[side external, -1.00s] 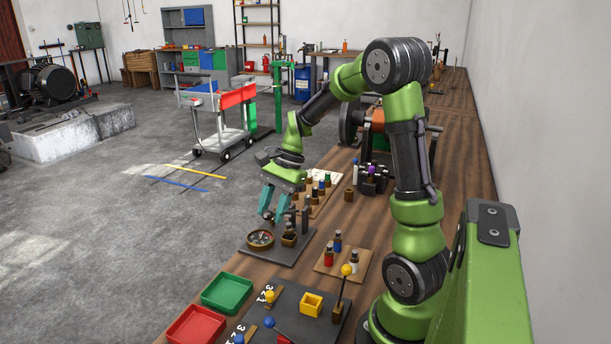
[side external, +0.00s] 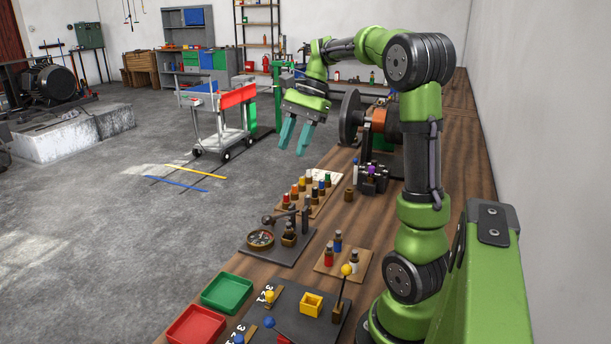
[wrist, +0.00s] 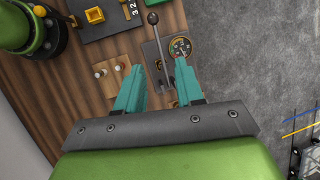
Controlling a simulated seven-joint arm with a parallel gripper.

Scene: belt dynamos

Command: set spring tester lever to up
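The spring tester stands on a dark plate (side external: 283,254) on the bench, with a round gauge (side external: 260,239) at its front left. Its lever, with a dark ball knob (side external: 267,220), reaches leftward from the upright post (side external: 305,219) and looks roughly level in the side view. In the wrist view the knob (wrist: 153,18) and gauge (wrist: 180,46) show beyond my fingers. My gripper (side external: 291,147) is open and empty, high above and beyond the tester, with its teal fingers pointing down. In the wrist view my gripper (wrist: 160,68) has a clear gap between its fingers, touching nothing.
A board with several coloured bottles (side external: 314,192) lies behind the tester. A small board with bottles (side external: 343,262) is to its right. Green (side external: 227,293) and red (side external: 196,325) trays and a panel with a yellow-knobbed lever (side external: 346,270) are nearer. Air around my gripper is clear.

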